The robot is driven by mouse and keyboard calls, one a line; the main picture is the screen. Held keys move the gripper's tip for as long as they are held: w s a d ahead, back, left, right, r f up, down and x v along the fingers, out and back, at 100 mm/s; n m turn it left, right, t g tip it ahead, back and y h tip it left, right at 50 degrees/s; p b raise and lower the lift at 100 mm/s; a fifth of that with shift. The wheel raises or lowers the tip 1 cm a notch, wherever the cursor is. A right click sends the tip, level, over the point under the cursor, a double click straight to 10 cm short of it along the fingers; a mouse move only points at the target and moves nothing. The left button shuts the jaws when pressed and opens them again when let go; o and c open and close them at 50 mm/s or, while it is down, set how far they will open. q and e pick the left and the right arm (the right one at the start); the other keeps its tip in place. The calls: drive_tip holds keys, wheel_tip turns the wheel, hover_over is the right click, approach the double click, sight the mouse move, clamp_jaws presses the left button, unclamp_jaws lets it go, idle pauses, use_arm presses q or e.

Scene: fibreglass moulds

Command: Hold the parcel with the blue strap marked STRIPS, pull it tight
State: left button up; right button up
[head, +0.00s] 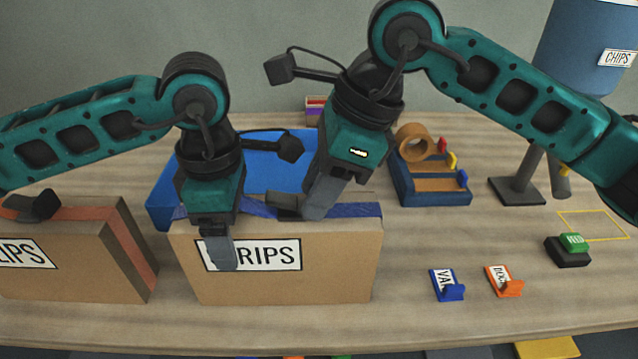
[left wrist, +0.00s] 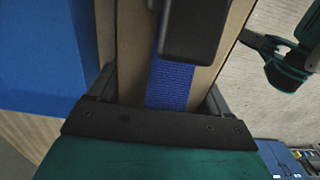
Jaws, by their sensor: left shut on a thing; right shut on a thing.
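The brown parcel (head: 300,280) labelled STRIPS, its label partly covered, stands upright near the table's front. The blue strap (head: 345,210) runs along its top; it also shows in the left wrist view (left wrist: 170,85). A dark buckle (head: 285,202) sits on the strap, also in the left wrist view (left wrist: 195,30). My left gripper (head: 217,240) straddles the parcel's left part, one finger down its front face, shut on it. My right gripper (head: 314,205) is at the top beside the buckle, shut on the strap; its fingers hide the strap end.
Another parcel (head: 60,270) with an orange strap stands at the left. A blue bin (head: 165,195) is behind. A blue rack (head: 435,190) with a tape roll (head: 415,143), blue and orange tags (head: 447,284) (head: 504,281), and a green-topped block (head: 570,250) lie right.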

clamp_jaws()
drive_tip(key=shift+d, duration=2.4)
drive_tip(key=o, duration=1)
unclamp_jaws()
drive_tip(key=shift+o, duration=0.2)
drive_tip(key=shift+r, duration=0.1)
drive_tip(key=v, duration=1.1)
drive_tip(key=shift+r, duration=0.4)
